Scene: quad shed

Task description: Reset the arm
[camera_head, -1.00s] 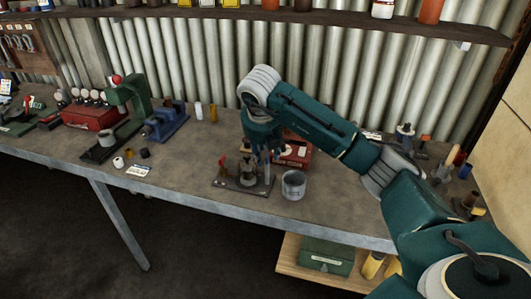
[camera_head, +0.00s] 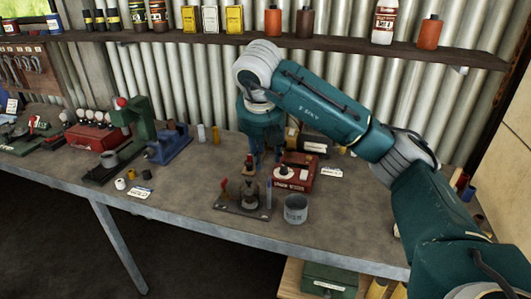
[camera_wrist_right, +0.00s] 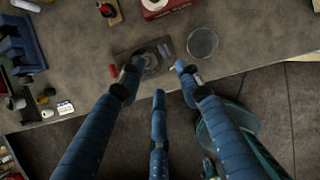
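My right arm reaches in from the right in the head view, and its gripper (camera_head: 264,158) hangs above the workbench (camera_head: 190,205), behind a small fixture. The right wrist view shows the blue fingers of this gripper (camera_wrist_right: 158,75) spread apart with nothing between them. The fixture is a dark plate (camera_head: 232,208) with a round grey part (camera_head: 250,190) and a red-topped lever (camera_head: 224,185). It also shows beyond the fingertips in the wrist view (camera_wrist_right: 165,48). My left gripper is not in view.
A grey metal cup (camera_head: 296,209) stands right of the fixture. A red box (camera_head: 299,178) is behind it. A green press (camera_head: 135,128) and a blue vise (camera_head: 168,146) stand to the left. A shelf (camera_head: 340,47) with bottles runs above. The front middle of the bench is bare.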

